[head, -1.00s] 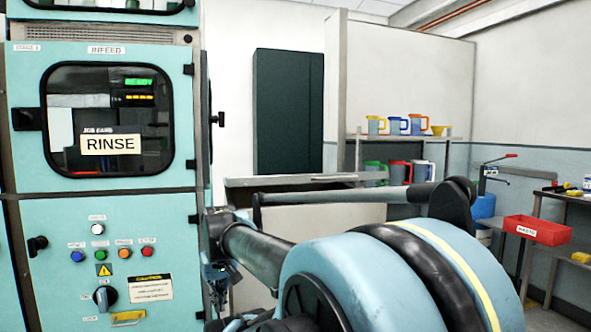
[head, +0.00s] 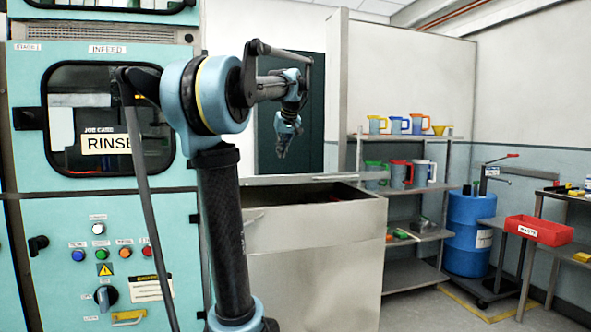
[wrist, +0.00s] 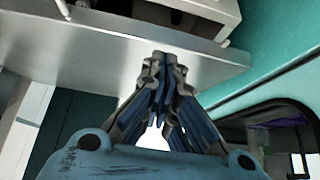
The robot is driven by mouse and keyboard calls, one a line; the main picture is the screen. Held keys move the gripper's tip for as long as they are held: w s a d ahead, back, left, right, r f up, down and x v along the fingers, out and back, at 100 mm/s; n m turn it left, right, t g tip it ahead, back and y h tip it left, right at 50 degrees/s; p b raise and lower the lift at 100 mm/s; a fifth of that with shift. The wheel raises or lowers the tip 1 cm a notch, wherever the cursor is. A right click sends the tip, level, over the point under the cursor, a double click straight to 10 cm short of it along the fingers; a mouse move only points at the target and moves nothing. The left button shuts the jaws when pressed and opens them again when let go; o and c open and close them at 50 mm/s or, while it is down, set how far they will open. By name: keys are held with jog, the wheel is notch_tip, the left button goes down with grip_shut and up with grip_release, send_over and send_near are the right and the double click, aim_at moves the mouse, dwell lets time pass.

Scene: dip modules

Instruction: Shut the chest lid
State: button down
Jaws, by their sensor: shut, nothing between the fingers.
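The chest (head: 312,265) is a pale grey metal box in the head view, right of my arm. Its top is open and shows a dark inside. A thin pale plate, seemingly the lid (head: 325,178), runs along the back of the opening, seen nearly edge-on. My gripper (head: 282,153) hangs above the back of the chest, pointing down, in front of the dark cabinet. In the wrist view my gripper (wrist: 158,60) is shut and empty. A pale metal panel, probably the lid (wrist: 105,52), lies beyond the fingertips; I cannot tell whether they touch.
The teal rinse machine (head: 60,225) stands close on the left. A shelf with jugs (head: 400,174), a blue drum (head: 468,235) and a red bin (head: 538,229) are to the right. Floor is open at the lower right.

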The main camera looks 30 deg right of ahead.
jog(key=d+r, duration=0.4)
jog(key=d, duration=0.5)
send_over(298, 178)
jog(key=w, duration=0.2)
jog(key=shift+t+h, duration=0.3)
jog(key=shift+h, duration=0.1)
jog(key=f, duration=0.7)
jog(key=shift+s+f, duration=0.15)
jog(key=shift+s, duration=0.1)
jog(key=f, duration=0.3)
jog(key=shift+s, duration=0.2)
jog(key=shift+s+f, duration=0.1)
jog(key=shift+f, duration=0.5)
jog(key=shift+m, duration=0.3)
